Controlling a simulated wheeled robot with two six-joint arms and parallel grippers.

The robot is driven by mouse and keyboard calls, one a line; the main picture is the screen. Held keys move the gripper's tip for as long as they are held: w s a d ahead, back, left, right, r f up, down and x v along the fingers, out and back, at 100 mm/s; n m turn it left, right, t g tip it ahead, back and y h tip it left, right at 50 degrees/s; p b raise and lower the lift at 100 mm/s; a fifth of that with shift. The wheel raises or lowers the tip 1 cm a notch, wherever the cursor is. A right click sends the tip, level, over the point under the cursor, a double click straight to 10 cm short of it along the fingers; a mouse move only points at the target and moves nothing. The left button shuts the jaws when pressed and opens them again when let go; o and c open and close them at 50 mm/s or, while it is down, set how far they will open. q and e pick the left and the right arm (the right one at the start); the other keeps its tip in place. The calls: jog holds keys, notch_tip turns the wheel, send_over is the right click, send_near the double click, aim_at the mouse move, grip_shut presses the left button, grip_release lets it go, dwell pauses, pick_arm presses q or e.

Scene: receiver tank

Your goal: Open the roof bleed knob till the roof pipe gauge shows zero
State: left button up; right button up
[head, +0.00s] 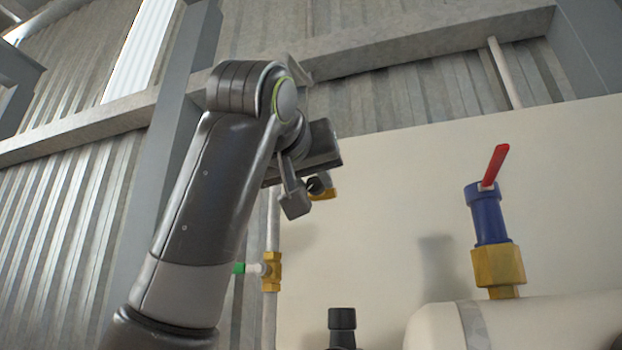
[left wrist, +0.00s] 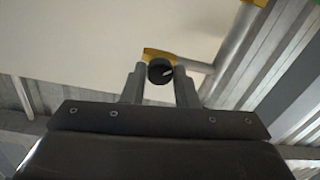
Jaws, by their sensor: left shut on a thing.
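The black roof bleed knob (head: 314,186) sits on a brass fitting (head: 326,194) high on the pipe, partly hidden by my left gripper (head: 304,192) in the head view. In the left wrist view the round knob (left wrist: 157,73) lies between my two fingers, with a pale pointer mark on its face and the brass fitting (left wrist: 152,54) behind it. My left gripper (left wrist: 160,80) is shut on the knob. No gauge face shows in either view, so no reading can be seen. My right gripper is out of view.
A pipe (head: 272,220) runs down with a brass valve (head: 271,271) and a green handle (head: 239,268). At right a blue and brass valve (head: 489,218) with a red lever (head: 495,164) stands on a cream tank (head: 540,325). A grey post (head: 168,150) stands behind my arm.

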pick_arm(q)
jog(key=m+b, duration=0.1)
jog(key=m, duration=0.1)
jog(key=shift+m, duration=0.4)
jog(key=m, duration=0.3)
jog(key=shift+m+b, duration=0.35)
jog(key=shift+m, duration=0.05)
jog(key=m, duration=0.3)
jog(key=shift+m, duration=0.4)
jog(key=m, duration=0.3)
jog(key=shift+m+h+b, duration=0.3)
jog(key=shift+h+b, duration=0.05)
jog(key=shift+h, duration=0.05)
jog(key=m, duration=0.6)
jog(key=shift+a+m, duration=0.1)
jog(key=shift+m, duration=0.3)
jog(key=m, duration=0.6)
jog(key=shift+w+m+h+p, duration=0.1)
jog(key=shift+m+h+p, duration=0.2)
jog(key=shift+h+p, duration=0.1)
